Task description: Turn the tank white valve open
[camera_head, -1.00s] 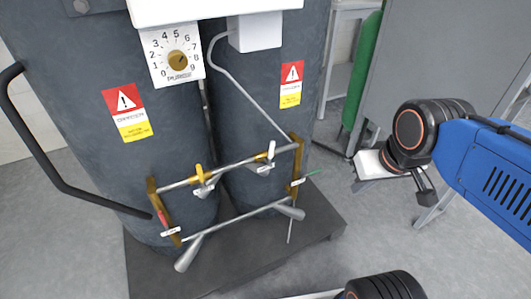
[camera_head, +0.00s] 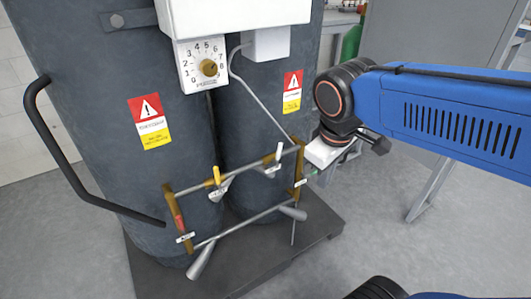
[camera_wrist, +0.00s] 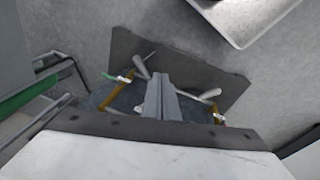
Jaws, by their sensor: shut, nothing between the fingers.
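The white valve (camera_head: 279,151) has a small white handle, standing roughly upright on the upper pipe near its right end, in front of the dark tanks (camera_head: 140,75). My gripper (camera_wrist: 162,84) points down at the pipe frame in the wrist view, its fingers shut and empty. In the head view my gripper's pale body (camera_head: 324,152) is just right of the pipe frame, apart from the white valve; its fingertips are hard to make out there. In the wrist view the white valve cannot be made out, with the fingers over the middle of the frame.
A yellow valve (camera_head: 217,176) is left of the white one. A red handle (camera_head: 179,222) and a green handle (camera_head: 312,172) are at the frame's sides. A dial (camera_head: 208,68) and a black curved handle (camera_head: 62,160) are nearby.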

